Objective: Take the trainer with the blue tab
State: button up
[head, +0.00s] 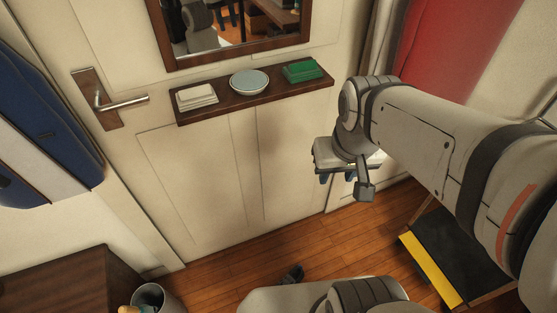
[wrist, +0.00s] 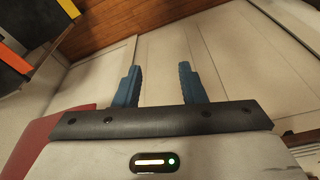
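No trainer with a blue tab can be made out in either view. A small dark object (head: 291,274) lies on the wooden floor near the door, partly hidden behind my own body; it could be a shoe, but I cannot tell, and no blue tab shows on it. My gripper (head: 345,172) hangs in the air in front of the door, right of the shelf. In the wrist view my gripper (wrist: 158,70) shows two blue fingers spread apart, with nothing between them.
A dark wall shelf (head: 228,103) under a mirror holds a white stack (head: 197,97), a pale bowl (head: 249,82) and a green stack (head: 303,70). A black platform with a yellow edge (head: 428,270) stands low right. A bin (head: 150,297) stands beside a brown cabinet (head: 65,285).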

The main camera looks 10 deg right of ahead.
jog(key=shift+o, duration=0.3)
jog(key=w+d+f+n+g+h+b, duration=0.1)
jog(key=w+d+f+n+b, duration=0.1)
jog(key=w+f+n+b, duration=0.3)
notch_tip(320, 180, down, 4)
jog(key=shift+w+d+r, duration=0.1)
jog(key=shift+w+d, duration=0.05)
jog(key=shift+w, duration=0.5)
jog(key=w+f+n+h+b, duration=0.1)
jog(key=w+f+n+b, duration=0.45)
jog(key=f, duration=0.55)
jog(key=w+f+n+g+h+b, duration=0.1)
jog(key=w+f+n+b, duration=0.3)
jog(key=f+n, duration=0.55)
jog(key=w+f+n+h+b, duration=0.1)
jog(key=w+f+n+b, duration=0.35)
jog(key=f, duration=0.95)
jog(key=n+g+y+b, duration=0.1)
jog(key=n+b, duration=1.1)
jog(key=n, duration=0.8)
send_over(299, 268)
jog(key=w+a, duration=0.1)
jog(key=a, duration=0.1)
notch_tip(299, 268, down, 44)
jog(key=shift+g, duration=0.3)
jog(key=b+x, duration=0.4)
jog(key=x, duration=0.4)
jog(key=shift+s+f, duration=0.15)
jog(key=shift+f, duration=0.05)
jog(key=shift+c, duration=0.4)
